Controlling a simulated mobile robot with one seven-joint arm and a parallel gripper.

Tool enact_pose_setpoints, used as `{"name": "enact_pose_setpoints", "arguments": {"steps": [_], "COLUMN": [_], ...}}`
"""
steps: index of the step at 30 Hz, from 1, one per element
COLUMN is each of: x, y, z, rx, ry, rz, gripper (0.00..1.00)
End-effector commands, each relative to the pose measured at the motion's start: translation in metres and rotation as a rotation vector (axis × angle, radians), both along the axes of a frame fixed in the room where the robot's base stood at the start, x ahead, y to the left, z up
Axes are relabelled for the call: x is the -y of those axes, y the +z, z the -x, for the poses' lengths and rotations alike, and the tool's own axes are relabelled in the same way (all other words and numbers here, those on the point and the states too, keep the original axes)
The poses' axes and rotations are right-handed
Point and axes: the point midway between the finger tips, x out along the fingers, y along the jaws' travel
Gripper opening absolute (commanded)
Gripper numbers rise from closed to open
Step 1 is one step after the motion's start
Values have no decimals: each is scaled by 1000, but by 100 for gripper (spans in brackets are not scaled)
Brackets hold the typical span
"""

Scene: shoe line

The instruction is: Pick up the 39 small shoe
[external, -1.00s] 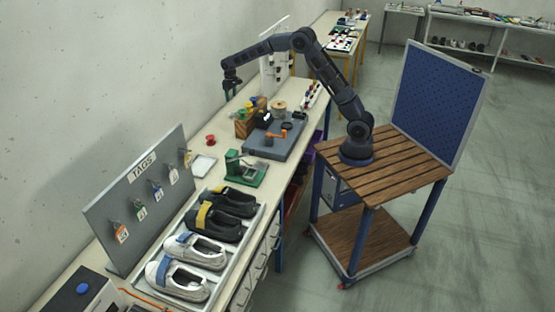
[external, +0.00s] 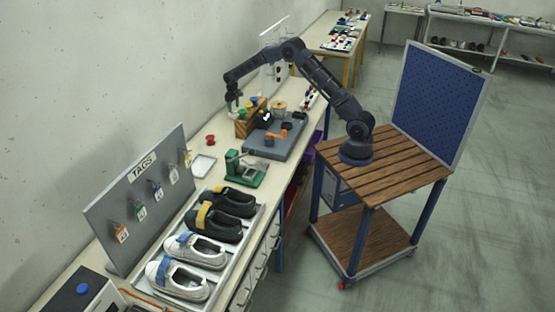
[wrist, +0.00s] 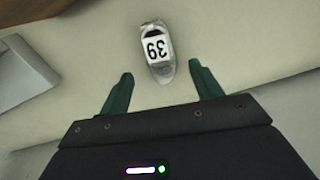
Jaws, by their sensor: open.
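The 39 small shoe (wrist: 158,62) is a small grey shoe with a white label reading 39, upside down in the wrist view. It lies on the pale bench top, just beyond and between my green fingertips. My gripper (wrist: 162,84) is open, with nothing between its fingers. In the external view my gripper (external: 234,106) hangs over the bench beside the wooden block with coloured knobs. I cannot make out the small shoe in that view.
The wooden block (external: 247,122) and a grey board (external: 270,147) with tools stand close to my gripper. A green fixture (external: 245,172), a shoe tray (external: 238,262) and a tag board (external: 135,205) are nearer the camera. A wall runs behind the bench.

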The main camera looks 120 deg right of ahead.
Motion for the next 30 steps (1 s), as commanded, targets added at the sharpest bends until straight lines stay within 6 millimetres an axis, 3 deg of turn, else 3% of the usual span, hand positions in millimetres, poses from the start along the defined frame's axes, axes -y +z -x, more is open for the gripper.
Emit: {"name": "enact_pose_setpoints", "arguments": {"steps": [12,19,20,27,30], "x": [-5,-5,-5,-5,-5], "y": [-47,-50,-50,-49,-49], "z": [3,3,3,3,3], "rx": [-1,1,1,0,1], "ry": [1,1,1,1,1], "rz": [-1,1,1,0,1], "gripper": [65,65,63,16,16]}}
